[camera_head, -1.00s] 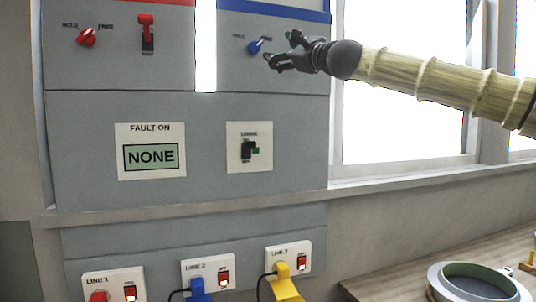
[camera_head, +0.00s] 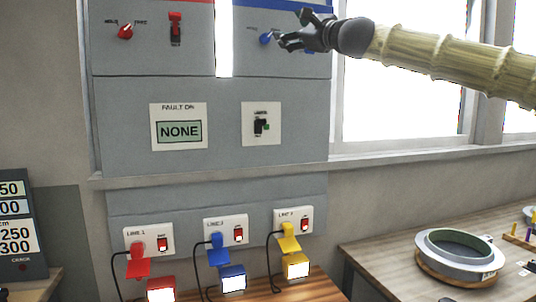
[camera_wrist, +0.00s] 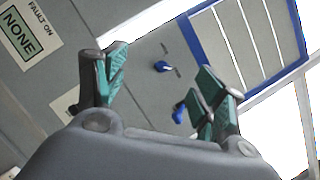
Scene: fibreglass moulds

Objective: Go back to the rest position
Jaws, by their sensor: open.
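My gripper (camera_head: 292,33) is at the upper right of the grey control panel (camera_head: 225,135), in front of its blue-edged section. In the wrist view my gripper (camera_wrist: 160,92) is open, its two green-padded fingers wide apart with nothing between them. A blue knob (camera_head: 265,38) is just left of the fingertips in the head view. The wrist view shows this blue knob (camera_wrist: 162,66) on the panel beyond the fingers, and a second blue part (camera_wrist: 179,113) beside the right finger. My arm reaches in from the right.
The fault sign (camera_head: 179,130) reads NONE. Red, blue and yellow plugs (camera_head: 290,240) sit in the line sockets below. A wooden table (camera_head: 385,262) at right bears a round mould (camera_head: 460,248). A number board (camera_head: 15,225) stands at far left. A window is behind my arm.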

